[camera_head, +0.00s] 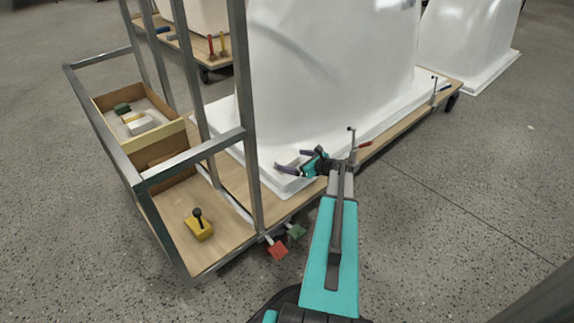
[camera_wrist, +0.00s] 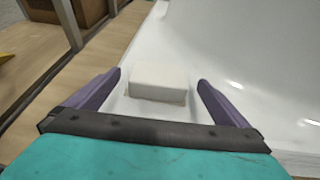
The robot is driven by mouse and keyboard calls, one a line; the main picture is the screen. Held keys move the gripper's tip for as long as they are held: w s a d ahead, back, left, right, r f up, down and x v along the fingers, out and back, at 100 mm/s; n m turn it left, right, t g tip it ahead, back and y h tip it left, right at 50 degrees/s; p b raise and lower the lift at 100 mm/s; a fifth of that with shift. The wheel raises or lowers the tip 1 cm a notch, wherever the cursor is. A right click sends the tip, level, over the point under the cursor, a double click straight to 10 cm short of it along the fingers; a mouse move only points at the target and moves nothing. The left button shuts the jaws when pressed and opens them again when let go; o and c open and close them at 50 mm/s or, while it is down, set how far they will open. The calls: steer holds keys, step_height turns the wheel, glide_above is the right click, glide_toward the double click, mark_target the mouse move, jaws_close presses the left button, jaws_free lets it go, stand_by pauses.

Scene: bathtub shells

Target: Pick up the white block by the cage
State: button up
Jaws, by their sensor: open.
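The white block (camera_wrist: 158,80) lies on the white rim of the bathtub shell (camera_head: 330,70), close to the metal cage (camera_head: 250,160). In the head view the block (camera_head: 288,158) is small and partly covered by my gripper (camera_head: 297,160). In the wrist view my gripper (camera_wrist: 160,88) is open, with one purple finger on each side of the block. Gaps show between the block and both fingers, so it is not held.
The cage's bars stand left of my gripper. A wooden box (camera_head: 160,142) with small items and a yellow object with a black knob (camera_head: 199,225) are on the cart. A clamp (camera_head: 351,145) stands right of my gripper. Red (camera_head: 277,250) and green (camera_head: 297,231) pedals stick out low in front.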

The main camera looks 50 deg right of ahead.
mark_target(290, 160)
steer(key=shift+w, duration=0.2)
steer(key=shift+f+b+x, duration=0.15)
steer(key=shift+b+x, duration=0.5)
steer(key=shift+x, duration=0.4)
steer(key=shift+f+b+x, duration=0.15)
steer(key=shift+b+x, duration=0.45)
steer(key=shift+x, duration=0.4)
steer(key=shift+w+f, duration=0.1)
steer(key=shift+w, duration=0.4)
steer(key=c, duration=1.1)
